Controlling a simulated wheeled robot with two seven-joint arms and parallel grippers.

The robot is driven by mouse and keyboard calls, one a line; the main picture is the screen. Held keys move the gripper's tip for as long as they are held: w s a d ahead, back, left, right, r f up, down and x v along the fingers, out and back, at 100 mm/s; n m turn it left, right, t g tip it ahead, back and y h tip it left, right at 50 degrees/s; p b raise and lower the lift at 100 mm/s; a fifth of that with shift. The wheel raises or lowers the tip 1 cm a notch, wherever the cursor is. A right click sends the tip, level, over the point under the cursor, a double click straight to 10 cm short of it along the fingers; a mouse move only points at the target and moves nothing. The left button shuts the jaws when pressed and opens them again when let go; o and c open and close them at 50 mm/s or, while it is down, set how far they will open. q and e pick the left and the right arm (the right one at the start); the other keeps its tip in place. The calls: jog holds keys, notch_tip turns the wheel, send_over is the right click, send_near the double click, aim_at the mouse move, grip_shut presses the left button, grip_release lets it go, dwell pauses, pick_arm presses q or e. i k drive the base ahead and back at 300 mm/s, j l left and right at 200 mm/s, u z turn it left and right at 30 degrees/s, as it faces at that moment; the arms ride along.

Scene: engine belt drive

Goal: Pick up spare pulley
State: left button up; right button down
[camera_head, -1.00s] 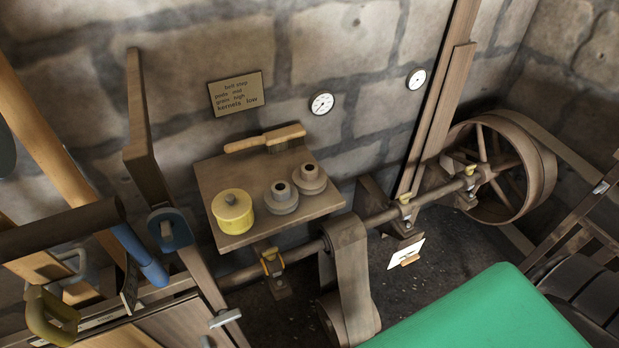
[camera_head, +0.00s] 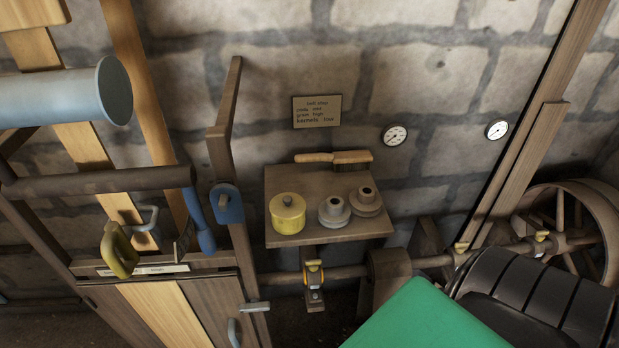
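Two grey stepped pulleys stand side by side on a small wooden shelf (camera_head: 285,243) against the stone wall. The left pulley (camera_head: 334,212) is a little nearer the front, and the right pulley (camera_head: 366,203) stands beside it and slightly farther back. Each has a raised hub with a dark bore. The frames do not show which one is the spare. A yellow lidded pot (camera_head: 287,214) stands to their left, and a wooden-handled brush (camera_head: 335,157) lies behind them. Neither of my grippers is in view.
A wooden post with a blue fitting (camera_head: 227,203) rises left of the shelf. A line shaft (camera_head: 345,272) runs below it towards a large wheel (camera_head: 575,225) at right. A green surface (camera_head: 430,322) and a black ribbed object (camera_head: 540,300) fill the lower right.

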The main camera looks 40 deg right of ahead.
aim_at(364, 202)
jog(key=k+l+u, duration=0.15)
jog(key=u, duration=0.3)
jog(key=k+u, duration=0.2)
jog(key=u, duration=0.25)
jog(key=k+u, duration=0.25)
jog(key=u, duration=0.2)
jog(key=k+u, duration=0.2)
jog(key=u, duration=0.25)
jog(key=k+l+u, duration=0.15)
jog(key=u, duration=0.3)
jog(key=k+u, duration=0.55)
jog(key=u, duration=0.3)
jog(key=k+l+z, duration=0.15)
jog(key=k+z, duration=0.25)
jog(key=k+l+z, duration=0.15)
jog(key=z, duration=1.55)
